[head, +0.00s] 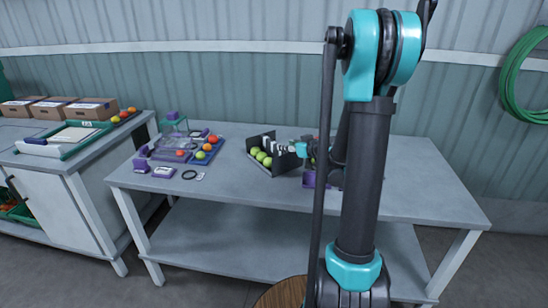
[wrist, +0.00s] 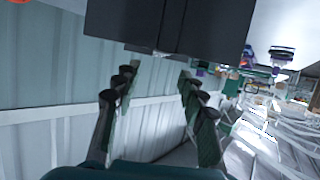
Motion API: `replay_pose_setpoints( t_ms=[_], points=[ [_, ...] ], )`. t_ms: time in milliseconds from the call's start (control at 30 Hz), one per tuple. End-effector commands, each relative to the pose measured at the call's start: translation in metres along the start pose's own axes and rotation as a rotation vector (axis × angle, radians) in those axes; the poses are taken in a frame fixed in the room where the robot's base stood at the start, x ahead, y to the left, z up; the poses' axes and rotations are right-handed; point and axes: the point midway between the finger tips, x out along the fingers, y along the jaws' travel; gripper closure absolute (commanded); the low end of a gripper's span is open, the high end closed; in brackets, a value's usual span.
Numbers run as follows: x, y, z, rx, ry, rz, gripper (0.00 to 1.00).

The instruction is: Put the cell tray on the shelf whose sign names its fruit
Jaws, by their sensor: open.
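My gripper (head: 288,149) is over the table beside a black, upright-walled holder (head: 268,138) with several green round fruits (head: 262,157) in a row. In the wrist view my gripper (wrist: 157,82) is open, with its two fingers apart. A dark flat panel (wrist: 170,25) lies just beyond the fingertips; I cannot tell whether they touch it. A dark tray (head: 190,158) with red, orange and yellow-green fruits stands farther left on the table. I cannot tell which of these is the cell tray. No shelf sign is readable, and my arm hides part of the table.
The grey table (head: 235,190) has free room along its front and right. A clear-sided frame (head: 173,130), a black ring (head: 189,175) and small purple-and-white items (head: 163,172) lie at its left. Cardboard boxes (head: 90,108) and a green-edged tray (head: 65,138) stand on the left counter.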

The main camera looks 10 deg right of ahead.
Motion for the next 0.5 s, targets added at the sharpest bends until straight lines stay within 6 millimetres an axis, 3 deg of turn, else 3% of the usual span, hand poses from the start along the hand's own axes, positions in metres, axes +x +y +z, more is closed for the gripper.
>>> replay_pose_setpoints(
  t_ms=[200, 500],
  points=[
    [0.04, -0.001, 0.0, 0.0, -0.001, -0.002, 0.59],
    [0.06, 0.0, 0.0, 0.001, 0.0, 0.0, 0.59]
  ],
)
